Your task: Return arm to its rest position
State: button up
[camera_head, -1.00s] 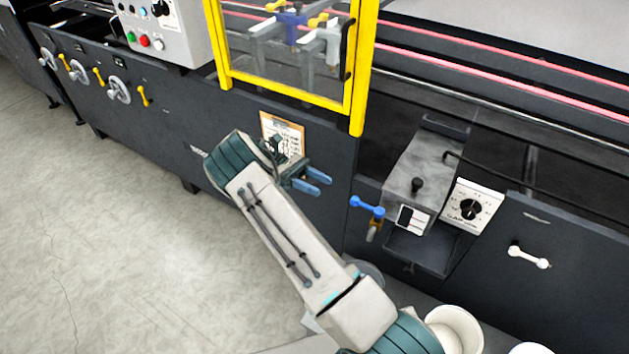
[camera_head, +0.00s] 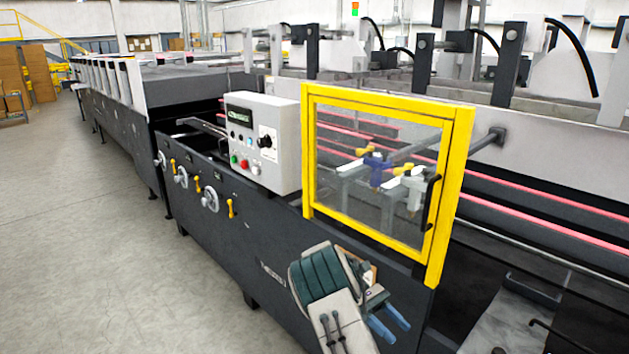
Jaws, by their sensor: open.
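My gripper (camera_head: 389,324) shows at the bottom of the head view, at the end of my grey and teal arm. Its two blue-tipped fingers are apart with nothing between them. It is in front of the dark side panel of the folder gluer (camera_head: 230,235), below the yellow-framed guard. The rest of my arm is cut off by the lower picture edge.
The yellow-framed clear guard (camera_head: 455,200) is above my gripper, with a black handle. A grey control box (camera_head: 285,165) with buttons stands left of it. Handwheels and yellow levers (camera_head: 231,208) stick out of the machine's side. The floor (camera_head: 80,270) at left is clear.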

jog(key=s+a+r+m+t+y+p, duration=0.2)
jog(key=s+a+r+m+t+y, duration=0.2)
jog(key=s+r+m+t+y, duration=0.5)
jog(key=shift+s+r+m+t+y+p, duration=0.4)
jog(key=shift+s+r+t, duration=3.2)
jog(key=shift+s, duration=2.55)
jog(key=shift+r+g, duration=0.55)
jog(key=shift+g, duration=0.05)
